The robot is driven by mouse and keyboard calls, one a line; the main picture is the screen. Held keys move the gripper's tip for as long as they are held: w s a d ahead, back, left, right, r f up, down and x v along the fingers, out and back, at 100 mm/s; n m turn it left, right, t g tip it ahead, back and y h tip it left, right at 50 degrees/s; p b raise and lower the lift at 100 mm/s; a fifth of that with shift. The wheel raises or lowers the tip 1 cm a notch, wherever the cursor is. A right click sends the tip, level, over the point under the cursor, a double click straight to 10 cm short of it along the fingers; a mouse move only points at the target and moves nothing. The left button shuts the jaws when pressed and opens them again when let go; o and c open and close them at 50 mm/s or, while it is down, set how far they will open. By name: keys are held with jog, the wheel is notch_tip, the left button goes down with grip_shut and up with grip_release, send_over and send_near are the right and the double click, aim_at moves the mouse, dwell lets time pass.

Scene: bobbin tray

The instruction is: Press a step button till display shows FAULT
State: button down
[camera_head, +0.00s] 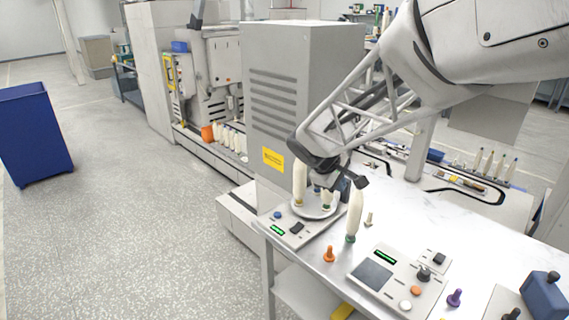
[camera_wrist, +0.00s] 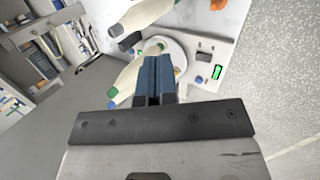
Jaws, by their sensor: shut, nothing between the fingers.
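A white unit (camera_head: 311,236) with a round plate (camera_head: 316,211) stands at the table's left end. It carries a lit green display (camera_head: 278,231), a black rocker switch (camera_head: 297,228) and a blue button (camera_head: 278,214). The display (camera_wrist: 217,73), switch (camera_wrist: 204,57) and blue button (camera_wrist: 199,79) also show in the wrist view. A second unit (camera_head: 397,262) has a green display (camera_head: 385,257), black knob (camera_head: 424,273), orange button (camera_head: 416,291) and white button (camera_head: 405,304). Neither display's text is readable. My gripper (camera_wrist: 153,62) is shut and empty, over the round plate's edge among bobbins.
Cream bobbins (camera_head: 299,183) stand close around my gripper; another (camera_head: 354,214) stands right of it. An orange peg (camera_head: 329,254), a purple peg (camera_head: 455,298), a small switch box (camera_head: 434,260) and a blue block (camera_head: 545,294) are on the table. A grey cabinet (camera_head: 280,90) rises behind.

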jog(key=w+a+f+n+t, duration=0.1)
jog(key=w+a+f+n, duration=0.1)
jog(key=w+a+f, duration=0.3)
jog(key=w+a+f+n, duration=0.1)
jog(key=w+a+n, duration=0.2)
jog(key=w, duration=0.4)
jog(key=n+t, duration=0.2)
jog(key=n, duration=0.2)
send_over(278, 214)
notch_tip(278, 214, down, 8)
jog(key=shift+f+h, duration=0.15)
jog(key=shift+h, duration=0.25)
jog(key=shift+s, duration=0.1)
jog(key=shift+f, duration=0.1)
jog(key=shift+f, duration=4.3)
jog(key=shift+f, duration=0.85)
jog(key=shift+r, duration=0.85)
